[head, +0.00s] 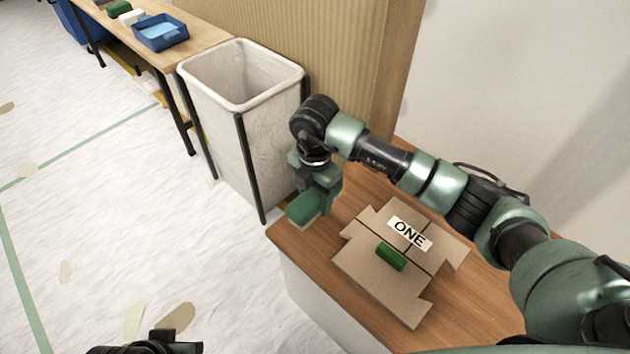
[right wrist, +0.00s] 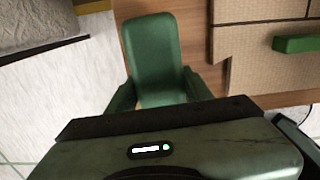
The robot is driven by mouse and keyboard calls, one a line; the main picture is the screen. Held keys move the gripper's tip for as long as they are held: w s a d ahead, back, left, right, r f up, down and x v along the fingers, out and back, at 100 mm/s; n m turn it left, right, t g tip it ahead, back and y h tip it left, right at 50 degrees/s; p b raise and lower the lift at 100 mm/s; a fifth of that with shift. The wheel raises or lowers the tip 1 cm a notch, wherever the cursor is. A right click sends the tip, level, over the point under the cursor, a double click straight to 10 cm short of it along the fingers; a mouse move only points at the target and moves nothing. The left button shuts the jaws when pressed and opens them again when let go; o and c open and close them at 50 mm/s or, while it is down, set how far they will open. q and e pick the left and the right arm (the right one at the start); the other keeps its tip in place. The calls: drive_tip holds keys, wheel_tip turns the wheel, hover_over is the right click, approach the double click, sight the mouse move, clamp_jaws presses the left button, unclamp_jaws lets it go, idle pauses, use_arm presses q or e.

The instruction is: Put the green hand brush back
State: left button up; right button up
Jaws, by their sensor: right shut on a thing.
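The green hand brush (head: 303,207) is in my right gripper (head: 318,186), with a pale underside showing. It is at the left corner of the near wooden table, beside the cardboard; I cannot tell whether it touches the tabletop. In the right wrist view the brush (right wrist: 152,50) extends out between the fingers (right wrist: 155,98). My left gripper (head: 165,342) is at the bottom left edge, mostly cut off, and its jaw state is unclear.
A flat cardboard piece (head: 375,283) marked "ONE" with a green block (head: 390,256) lies on the near table (head: 470,310). A pale bin (head: 240,130) stands beyond it. A far bench (head: 205,35) holds a blue tray (head: 160,32), a white item (head: 131,18) and a green item (head: 118,8).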

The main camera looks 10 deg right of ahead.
sight(315, 192)
drive_tip(key=shift+f, duration=1.3)
drive_tip(key=shift+f, duration=0.3)
drive_tip(key=o, duration=1.4)
drive_tip(key=shift+b, duration=0.5)
drive_tip(key=r, duration=0.2)
drive_tip(key=r+p, duration=0.1)
drive_tip(key=r, duration=0.1)
drive_tip(key=r+p, duration=0.1)
drive_tip(key=r, duration=0.2)
drive_tip(key=shift+w, duration=0.25)
drive_tip(key=shift+r, duration=0.5)
